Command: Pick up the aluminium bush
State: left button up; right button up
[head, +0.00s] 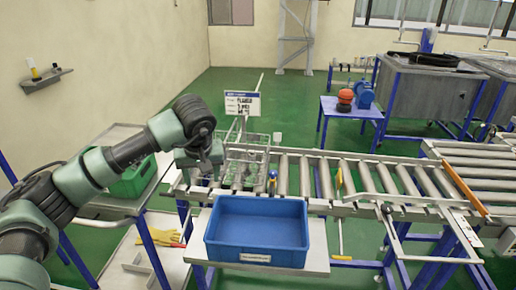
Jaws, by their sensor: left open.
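My left arm comes in from the left, and its gripper (217,165) is over the left end of the roller conveyor (325,182). It is at the left side of a grey wire-like basket (250,160) with small greenish and grey items inside. I cannot make out which item is the aluminium bush; it is too small or hidden by the gripper. The gripper is open, but its fingertips are hard to see. My right gripper is not in view.
An empty blue bin (257,205) stands on a shelf in front of the conveyor. A green crate (132,180) is on a left-hand table, partly behind my arm. The right rollers are bare.

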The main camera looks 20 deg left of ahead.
aim_at(252, 156)
jog(key=i, duration=1.25)
